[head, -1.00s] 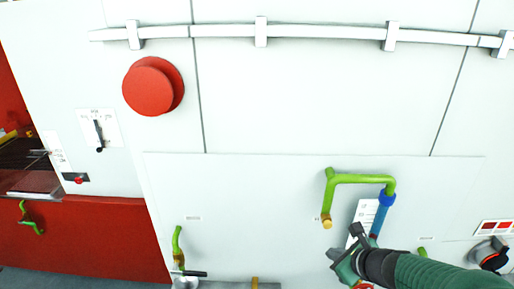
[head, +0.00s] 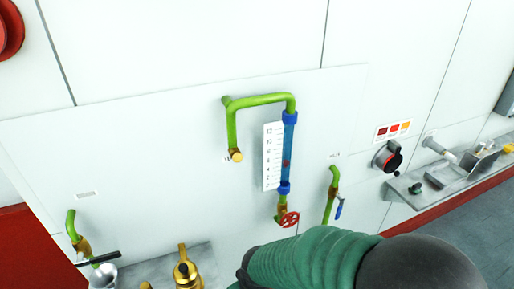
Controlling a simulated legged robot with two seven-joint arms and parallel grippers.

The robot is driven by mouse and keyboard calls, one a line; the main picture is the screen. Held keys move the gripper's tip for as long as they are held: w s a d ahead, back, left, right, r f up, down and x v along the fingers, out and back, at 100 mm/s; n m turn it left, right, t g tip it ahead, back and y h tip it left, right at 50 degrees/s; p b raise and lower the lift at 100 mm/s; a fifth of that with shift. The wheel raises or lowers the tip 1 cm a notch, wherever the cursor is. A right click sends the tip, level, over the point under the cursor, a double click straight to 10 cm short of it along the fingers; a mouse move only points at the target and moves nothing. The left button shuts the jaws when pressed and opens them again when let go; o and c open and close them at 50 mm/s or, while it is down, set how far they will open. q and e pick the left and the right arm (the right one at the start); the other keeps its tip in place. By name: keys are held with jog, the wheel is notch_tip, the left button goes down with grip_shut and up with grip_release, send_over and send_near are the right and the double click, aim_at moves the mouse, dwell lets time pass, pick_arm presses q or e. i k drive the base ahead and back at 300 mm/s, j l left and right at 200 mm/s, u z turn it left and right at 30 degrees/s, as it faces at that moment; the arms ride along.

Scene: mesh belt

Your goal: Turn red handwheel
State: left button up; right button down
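The red handwheel (head: 290,219) is small and spoked. It sits at the lower end of the blue flow tube (head: 288,150), below a green pipe (head: 262,100) on the white wall panel. The handwheel is fully in sight just above my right arm, whose green sleeve and dark joint fill the bottom of the head view. My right gripper is hidden or below the picture, so its fingers do not show. My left gripper is not in the picture.
A white scale plate (head: 272,156) stands beside the tube. A green pipe with a blue lever (head: 339,208) is to the right, then a black and red rotary switch (head: 387,157). A grey shelf (head: 450,172) holds small parts. A brass fitting (head: 186,270) is at lower left.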

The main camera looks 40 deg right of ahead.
aim_at(289, 220)
jog(key=z, duration=1.5)
